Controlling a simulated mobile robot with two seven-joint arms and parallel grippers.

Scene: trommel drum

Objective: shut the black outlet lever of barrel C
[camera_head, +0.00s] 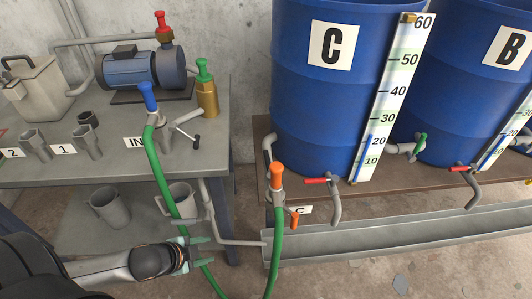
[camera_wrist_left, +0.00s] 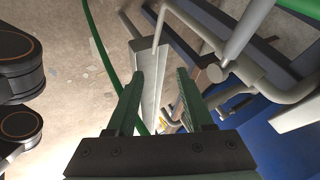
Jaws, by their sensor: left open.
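Barrel C (camera_head: 300,110) is a blue drum on a brown stand at the right of the head view, with a white C label and a level scale. A red-handled tap (camera_head: 316,181) sits at its lower front. A grey pipe (camera_head: 268,150) leaves its lower left side. I cannot clearly make out a black outlet lever on barrel C in the head view. My left gripper (camera_head: 205,251) is open and empty, left of the barrel stand, near the green hose and apart from the barrel. Its fingers (camera_wrist_left: 160,78) point toward grey piping in the left wrist view. My right gripper is not in view.
A green hose (camera_head: 162,180) hangs in front of the workbench (camera_head: 212,150); another hose (camera_head: 273,250) has an orange coupling (camera_head: 276,172). A grey trough (camera_head: 400,232) runs below the barrels. Barrel B (camera_head: 460,80) stands right. A pump (camera_head: 130,70) sits on the bench.

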